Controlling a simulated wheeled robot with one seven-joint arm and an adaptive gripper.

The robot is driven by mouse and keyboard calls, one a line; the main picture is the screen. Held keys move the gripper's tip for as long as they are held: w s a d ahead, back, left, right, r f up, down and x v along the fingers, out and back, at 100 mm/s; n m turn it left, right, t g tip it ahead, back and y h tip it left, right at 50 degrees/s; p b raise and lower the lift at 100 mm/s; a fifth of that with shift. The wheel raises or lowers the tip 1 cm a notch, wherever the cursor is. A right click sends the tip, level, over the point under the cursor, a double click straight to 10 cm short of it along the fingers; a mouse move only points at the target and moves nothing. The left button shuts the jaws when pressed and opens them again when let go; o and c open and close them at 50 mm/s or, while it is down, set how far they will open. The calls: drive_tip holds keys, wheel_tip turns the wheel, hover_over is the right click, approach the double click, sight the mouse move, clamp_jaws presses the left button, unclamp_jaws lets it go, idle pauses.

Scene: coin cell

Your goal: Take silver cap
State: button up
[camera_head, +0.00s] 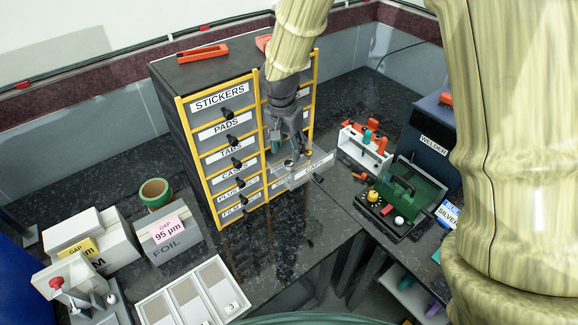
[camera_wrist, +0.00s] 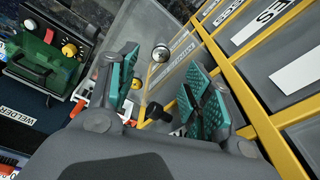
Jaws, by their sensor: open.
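A small round silver cap (camera_wrist: 161,53) with a dark cross-like mark lies in an open clear drawer (camera_wrist: 142,25) in the wrist view. In the head view the drawer (camera_head: 300,179) is pulled out from the cabinet's right column, and a small pale round thing in it (camera_head: 289,163) looks like the cap. My gripper (camera_head: 288,147) points down over the drawer. In the wrist view my gripper (camera_wrist: 160,85) has its teal finger pads spread apart with nothing between them. The cap shows beyond the gap between the fingertips, apart from both pads.
The yellow-framed cabinet (camera_head: 222,130) has several labelled, shut drawers close beside my gripper. Right of the drawer stand a white tool rack (camera_head: 362,153), a green case (camera_head: 412,190) and the welder (camera_head: 430,138). Boxes (camera_head: 168,235) and a white tray (camera_head: 190,300) lie at the left front.

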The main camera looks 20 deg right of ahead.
sight(289, 163)
wheel_tip(289, 163, down, 3)
drive_tip(key=shift+s+f+b, duration=0.1)
drive_tip(key=shift+f+b, duration=0.05)
drive_tip(key=shift+b, duration=1)
drive_tip(key=shift+w+d+f+b, duration=0.1)
drive_tip(key=shift+f+b, duration=0.15)
drive_tip(key=shift+f, duration=0.15)
drive_tip(key=shift+w+d+f+b, duration=0.1)
drive_tip(key=shift+f+b, duration=0.15)
drive_tip(key=shift+f, duration=0.1)
drive_tip(key=shift+a+f, duration=0.1)
drive_tip(key=shift+f, duration=0.1)
drive_tip(key=c, duration=0.8)
